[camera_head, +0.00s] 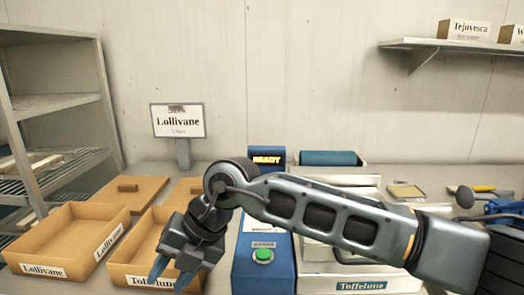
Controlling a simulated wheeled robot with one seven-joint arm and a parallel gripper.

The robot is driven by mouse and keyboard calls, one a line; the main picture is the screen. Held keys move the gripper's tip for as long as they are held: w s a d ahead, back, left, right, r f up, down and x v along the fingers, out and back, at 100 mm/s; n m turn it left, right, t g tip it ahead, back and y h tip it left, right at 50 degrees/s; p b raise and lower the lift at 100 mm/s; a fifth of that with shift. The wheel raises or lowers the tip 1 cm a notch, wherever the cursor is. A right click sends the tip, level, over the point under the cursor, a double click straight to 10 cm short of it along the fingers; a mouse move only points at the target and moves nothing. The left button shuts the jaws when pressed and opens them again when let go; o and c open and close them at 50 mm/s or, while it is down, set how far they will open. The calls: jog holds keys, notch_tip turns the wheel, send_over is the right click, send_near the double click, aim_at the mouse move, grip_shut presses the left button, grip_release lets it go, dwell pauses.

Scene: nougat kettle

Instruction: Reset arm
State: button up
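My arm (330,212) reaches in from the lower right and bends at a joint near the middle. My gripper (170,276) hangs down at its end, over the front of an open cardboard box labelled Toffelune (128,277). Its two blue fingers stand apart, and I see nothing between them. The gripper hides part of that box's label and inside. I cannot tell whether the fingertips touch the box.
An open Lollivane box (42,271) stands at the left. A blue machine (263,278) with a green button and a READY display (267,159) is right of the gripper. A wire shelf (62,103) stands left.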

jog(key=s+a+r+g+y, duration=0.2)
jog(key=s+a+g+y, duration=0.1)
jog(key=s+a, duration=0.4)
jog(key=s+d+r+m+y, duration=0.1)
jog(key=s+r+m+y, duration=0.3)
jog(key=s+r+y, duration=0.8)
jog(key=d+f+m+t+h, duration=0.4)
jog(key=d+m+t+h, duration=0.2)
jog(key=d+m+t, duration=0.65)
jog(key=d+f+m+t+h, duration=0.45)
jog(key=d+m+t, duration=0.55)
jog(key=m+t, duration=0.5)
jog(key=s+d+f+m+g+h, duration=0.3)
jog(key=s+d+f+g+h, duration=0.1)
jog(key=s+d, duration=0.6)
jog(key=s+d+f+m+g+h, duration=0.3)
jog(key=s+d+f+h, duration=0.3)
jog(key=s+d, duration=0.3)
jog(key=shift+s+d+f+g+h, duration=0.2)
jog(key=shift+s+d+g+h, duration=0.2)
jog(key=shift+d+g+h, duration=0.35)
